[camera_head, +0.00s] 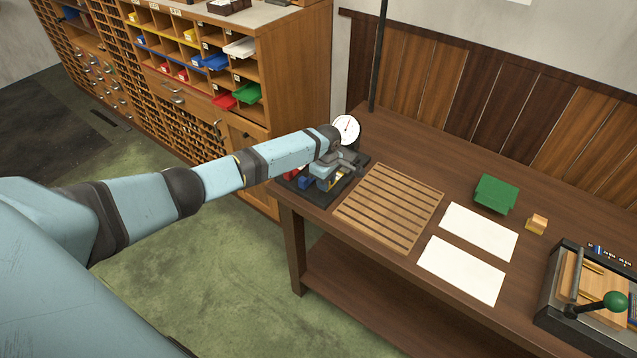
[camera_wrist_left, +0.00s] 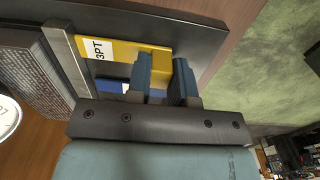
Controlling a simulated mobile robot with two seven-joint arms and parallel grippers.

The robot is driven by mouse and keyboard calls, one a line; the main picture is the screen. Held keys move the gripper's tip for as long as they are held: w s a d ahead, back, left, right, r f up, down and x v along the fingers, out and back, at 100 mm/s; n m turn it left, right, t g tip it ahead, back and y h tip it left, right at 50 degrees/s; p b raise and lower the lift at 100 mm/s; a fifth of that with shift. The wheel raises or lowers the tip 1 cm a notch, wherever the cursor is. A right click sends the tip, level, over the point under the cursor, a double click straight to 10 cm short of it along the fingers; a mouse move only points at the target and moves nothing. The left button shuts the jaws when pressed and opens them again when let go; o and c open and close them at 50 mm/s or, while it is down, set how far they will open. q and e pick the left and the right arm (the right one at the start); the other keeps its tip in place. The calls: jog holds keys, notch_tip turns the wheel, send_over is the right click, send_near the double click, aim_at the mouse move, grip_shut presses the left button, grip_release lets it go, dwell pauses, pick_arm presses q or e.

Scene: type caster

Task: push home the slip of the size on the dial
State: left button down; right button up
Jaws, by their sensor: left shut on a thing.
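A dial (camera_head: 346,127) with a white face and a pointer stands at the back of the black holder (camera_head: 335,197); its reading is too small to tell. Its edge also shows in the left wrist view (camera_wrist_left: 8,116). A yellow slip (camera_wrist_left: 112,50) with a white label that seems to read 3PT lies in the holder, its label end by a grey metal bar. My left gripper (camera_head: 325,178) is shut on the yellow slip's raised tab, with the blue-grey fingertips (camera_wrist_left: 162,80) either side of it. A blue slip (camera_head: 305,182) and a red slip (camera_head: 290,173) lie beside it.
A slatted wooden rack (camera_head: 388,208) lies right of the holder. Two white sheets (camera_head: 479,231), a green block (camera_head: 495,194) and a small wooden block (camera_head: 537,224) lie farther right. A pigeonhole cabinet (camera_head: 290,50) with coloured slips stands behind left.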

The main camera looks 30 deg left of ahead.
pick_arm(q)
jog(key=shift+w+a+r, duration=0.1)
jog(key=shift+w+r, duration=0.05)
jog(key=shift+w, duration=0.4)
jog(key=shift+w+r, duration=0.15)
jog(key=shift+w, duration=0.4)
jog(key=shift+r, duration=0.1)
jog(key=c, duration=1.1)
grip_release()
jog(key=shift+o, duration=0.5)
jog(key=shift+f, duration=0.3)
jog(key=shift+r, duration=0.3)
notch_tip(320, 180, up, 13)
